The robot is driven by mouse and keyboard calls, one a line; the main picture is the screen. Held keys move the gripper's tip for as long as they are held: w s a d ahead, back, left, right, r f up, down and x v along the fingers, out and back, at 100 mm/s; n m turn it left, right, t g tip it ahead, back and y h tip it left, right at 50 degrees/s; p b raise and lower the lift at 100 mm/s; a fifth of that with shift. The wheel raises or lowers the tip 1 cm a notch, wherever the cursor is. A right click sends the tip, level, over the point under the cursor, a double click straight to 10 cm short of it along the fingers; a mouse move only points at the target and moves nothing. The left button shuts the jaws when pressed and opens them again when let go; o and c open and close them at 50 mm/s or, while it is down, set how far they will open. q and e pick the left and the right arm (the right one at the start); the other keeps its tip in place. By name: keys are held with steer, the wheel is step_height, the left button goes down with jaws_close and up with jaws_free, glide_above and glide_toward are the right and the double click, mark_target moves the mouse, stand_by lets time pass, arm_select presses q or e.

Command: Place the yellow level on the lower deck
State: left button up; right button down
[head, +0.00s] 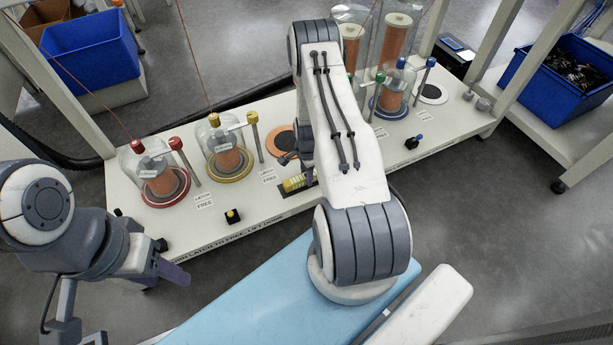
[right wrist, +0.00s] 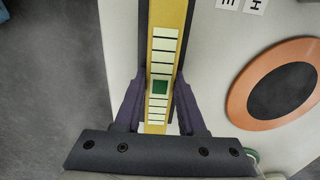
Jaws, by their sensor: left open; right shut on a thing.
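The yellow level (head: 296,183) is a slim yellow bar at the front of the white deck (head: 250,218), partly hidden by my right arm in the head view. In the right wrist view the level (right wrist: 164,45) has white marked panels and a green window. My right gripper (right wrist: 160,105) is shut on it, one finger at each side. A dark strip shows along both sides of the level; I cannot tell whether the level touches it. My left gripper (head: 168,272) is open and empty, in front of the deck's left end. I cannot tell which surface is the lower deck.
Glass domes over copper coils stand on red (head: 166,188) and yellow (head: 229,163) bases, with more at the back right. An orange ring (right wrist: 275,92) lies right of the level.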

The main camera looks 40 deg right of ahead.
steer(key=shift+f, duration=0.15)
steer(key=c, duration=0.5)
jaws_free()
step_height(320, 180, up, 8)
steer(key=p, duration=0.4)
steer(key=shift+f, duration=0.1)
